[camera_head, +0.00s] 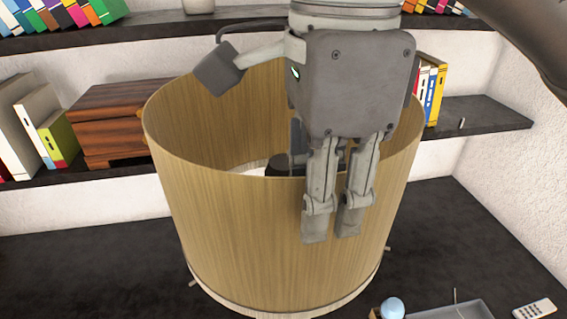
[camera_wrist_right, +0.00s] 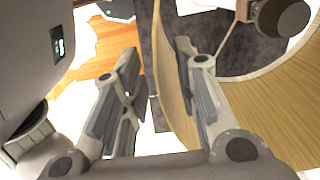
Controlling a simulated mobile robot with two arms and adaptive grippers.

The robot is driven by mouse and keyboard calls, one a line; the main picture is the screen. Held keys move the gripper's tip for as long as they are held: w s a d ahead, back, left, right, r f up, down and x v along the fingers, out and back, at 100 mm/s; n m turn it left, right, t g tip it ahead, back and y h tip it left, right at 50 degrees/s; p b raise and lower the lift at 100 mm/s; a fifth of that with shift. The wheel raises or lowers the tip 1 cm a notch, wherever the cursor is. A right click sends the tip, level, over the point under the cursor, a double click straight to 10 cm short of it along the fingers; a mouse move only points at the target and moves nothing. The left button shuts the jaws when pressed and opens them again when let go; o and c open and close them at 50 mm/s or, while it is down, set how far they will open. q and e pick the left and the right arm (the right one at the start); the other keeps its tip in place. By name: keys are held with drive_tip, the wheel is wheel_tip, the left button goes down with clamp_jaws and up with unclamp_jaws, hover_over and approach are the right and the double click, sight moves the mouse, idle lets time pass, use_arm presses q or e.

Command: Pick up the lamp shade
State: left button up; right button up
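The lamp shade (camera_head: 270,235) is a large, round, wood-grained shell with an open top. It stands upright in the middle of the head view. My right gripper (camera_head: 331,215) reaches down over its near rim, with one finger outside in front of the wall. The other finger is mostly hidden behind the wall. In the right wrist view, the shade's wall (camera_wrist_right: 172,90) passes between the two spread fingers of my right gripper (camera_wrist_right: 158,52), nearer the right-hand one. A gap shows at the left-hand finger. My left gripper is not in view.
The shade is on a dark surface (camera_head: 90,260). Shelves behind hold a wooden box (camera_head: 112,115) and books (camera_head: 430,85). At the front right are a small blue ball (camera_head: 392,308), a grey tray (camera_head: 470,310) and a white remote (camera_head: 535,309).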

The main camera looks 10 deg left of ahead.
drive_tip(key=shift+w+f, duration=0.15)
drive_tip(key=shift+f, duration=0.95)
clamp_jaws()
drive_tip(key=shift+r, duration=0.1)
